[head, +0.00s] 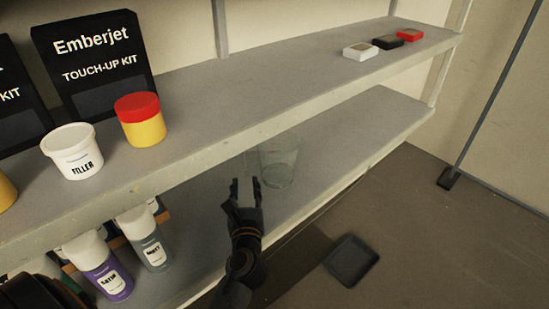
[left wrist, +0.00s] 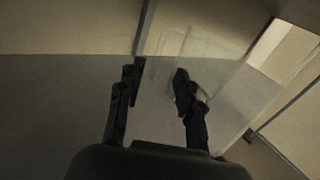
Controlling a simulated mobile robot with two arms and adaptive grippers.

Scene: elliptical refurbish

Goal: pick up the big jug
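The big jug (head: 279,163) is clear glass and stands on the lower shelf, partly behind the upper shelf's edge. My left gripper (head: 245,184) is open and empty, just in front of and to the left of the jug. In the left wrist view the jug (left wrist: 210,52) is faint and see-through, beyond the fingertips of the left gripper (left wrist: 156,80). A thin outline like its handle shows between and beyond the fingers. I cannot tell whether a finger touches it. My right gripper is out of view.
The upper shelf (head: 230,95) overhangs the jug. It bears a filler tub (head: 73,152), a red-lidded yellow jar (head: 141,120), black kit boxes (head: 90,65) and small cases (head: 388,42). Bottles (head: 103,265) stand on the lower shelf at left. A dark tray (head: 352,261) lies on the floor.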

